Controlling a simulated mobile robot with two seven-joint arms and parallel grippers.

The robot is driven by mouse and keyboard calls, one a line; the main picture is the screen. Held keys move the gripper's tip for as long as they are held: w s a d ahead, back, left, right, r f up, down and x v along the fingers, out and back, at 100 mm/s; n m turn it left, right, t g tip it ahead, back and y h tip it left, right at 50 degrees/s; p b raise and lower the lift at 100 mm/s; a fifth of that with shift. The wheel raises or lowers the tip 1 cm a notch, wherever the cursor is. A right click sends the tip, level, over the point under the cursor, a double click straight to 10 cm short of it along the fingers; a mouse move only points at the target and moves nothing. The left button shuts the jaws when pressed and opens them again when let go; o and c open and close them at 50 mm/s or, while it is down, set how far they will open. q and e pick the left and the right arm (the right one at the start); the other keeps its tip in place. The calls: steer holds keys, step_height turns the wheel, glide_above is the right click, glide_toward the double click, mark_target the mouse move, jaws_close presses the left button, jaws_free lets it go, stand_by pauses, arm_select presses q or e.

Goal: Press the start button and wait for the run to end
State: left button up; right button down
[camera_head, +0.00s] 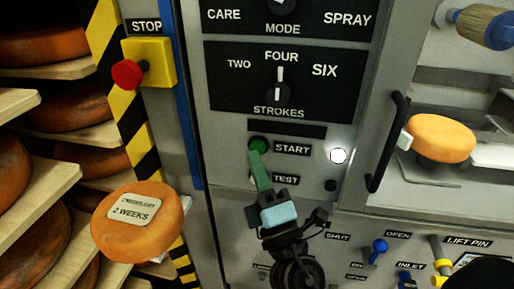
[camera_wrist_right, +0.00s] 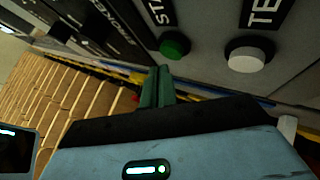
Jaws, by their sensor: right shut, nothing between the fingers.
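The green start button (camera_head: 258,142) sits on the grey control panel, left of its START label. It also shows in the right wrist view (camera_wrist_right: 175,44), next to the white test button (camera_wrist_right: 246,55). My right gripper (camera_head: 255,156) is shut and empty, with its green fingertips just below the start button in the head view. In the wrist view the fingertips (camera_wrist_right: 158,70) stand a little apart from the button in the picture; I cannot tell whether they touch it. The test button is mostly hidden behind my gripper in the head view. My left gripper is not in view.
A red stop button (camera_head: 127,74) on a yellow box is at the left. A white lamp (camera_head: 338,155) glows right of START. The strokes knob (camera_head: 279,91) points to FOUR. A labelled cheese wheel (camera_head: 137,238) stands at lower left, another (camera_head: 440,138) behind the black handle (camera_head: 388,142).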

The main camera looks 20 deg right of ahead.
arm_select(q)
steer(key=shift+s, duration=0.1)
arm_select(e)
steer(key=shift+w, duration=0.15)
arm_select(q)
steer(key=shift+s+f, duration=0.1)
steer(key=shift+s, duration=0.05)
arm_select(e)
steer(key=shift+w+d, duration=0.2)
steer(key=shift+w, duration=0.05)
